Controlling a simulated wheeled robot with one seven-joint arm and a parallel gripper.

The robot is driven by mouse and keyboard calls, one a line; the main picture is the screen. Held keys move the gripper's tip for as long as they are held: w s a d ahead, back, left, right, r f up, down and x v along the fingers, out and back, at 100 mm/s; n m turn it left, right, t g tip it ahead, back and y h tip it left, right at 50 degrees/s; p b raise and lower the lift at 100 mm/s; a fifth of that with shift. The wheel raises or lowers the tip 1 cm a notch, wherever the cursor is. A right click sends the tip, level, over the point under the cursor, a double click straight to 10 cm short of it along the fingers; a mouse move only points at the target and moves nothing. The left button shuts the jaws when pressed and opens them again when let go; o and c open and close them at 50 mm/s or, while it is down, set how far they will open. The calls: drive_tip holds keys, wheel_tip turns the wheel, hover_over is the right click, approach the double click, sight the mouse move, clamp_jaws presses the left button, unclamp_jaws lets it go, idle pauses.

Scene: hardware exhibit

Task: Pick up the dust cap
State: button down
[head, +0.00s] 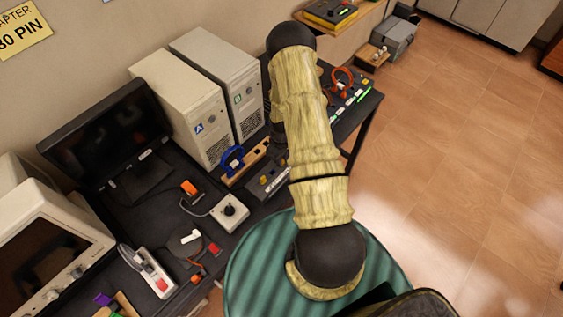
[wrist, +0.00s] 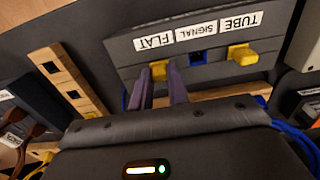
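In the wrist view a dark grey box (wrist: 210,70) carries upside-down labels TUBE, SIGNAL and FLAT. A yellow cap (wrist: 160,70) sits on its face by FLAT, and another yellow cap (wrist: 242,55) sits by TUBE. A blue port (wrist: 198,57) lies between them. Which one is the dust cap is not marked. My gripper (wrist: 162,72) has its two purple fingers a little apart, with the cap by FLAT between their tips. I cannot tell whether they touch it. In the head view my arm hides the gripper; the box (head: 268,182) shows partly beside the arm.
A wooden strip with square holes (wrist: 72,80) and a dark device with brown plugs (wrist: 20,115) are at left in the wrist view. Blue cables (wrist: 300,140) run at right. Two computer towers (head: 190,105), a black monitor (head: 110,135) and a joystick box (head: 229,212) crowd the dark table.

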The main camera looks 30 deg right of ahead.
idle(0.4)
wheel_tip(320, 180, up, 10)
drive_tip(key=b, duration=0.3)
idle(0.3)
idle(0.5)
